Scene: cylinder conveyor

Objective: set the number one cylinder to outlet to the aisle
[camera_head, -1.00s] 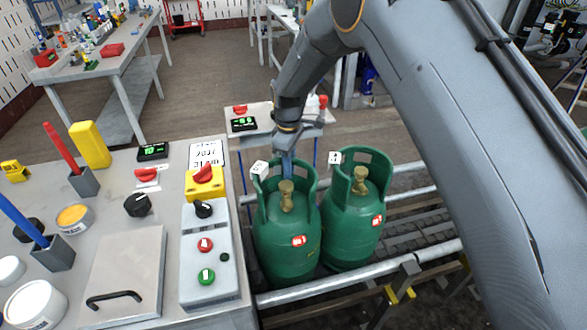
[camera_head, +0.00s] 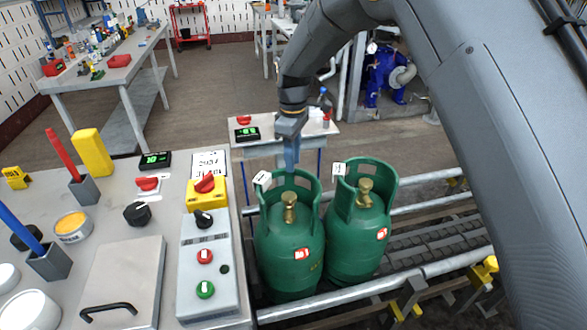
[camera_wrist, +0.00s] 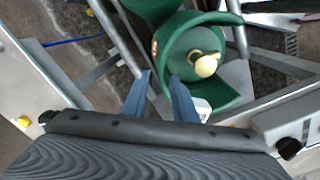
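Two green gas cylinders with brass valves stand upright side by side on the roller conveyor (camera_head: 430,240). The left cylinder (camera_head: 290,250) and right cylinder (camera_head: 352,240) each carry a white tag on the collar; I cannot read the numbers surely. My gripper (camera_head: 291,165) points down at the back of the left cylinder's collar. In the wrist view my gripper's two blue fingers (camera_wrist: 160,76) are spread apart with no cylinder clearly between them. A cylinder's collar and valve (camera_wrist: 205,65) lie just beyond the right finger; whether they touch is unclear.
A control bench (camera_head: 120,240) with knobs, buttons and a hatch stands left of the conveyor. A small table (camera_head: 270,135) with a display stands behind the cylinders. Metal rails (camera_head: 380,285) flank the rollers, which are clear to the right.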

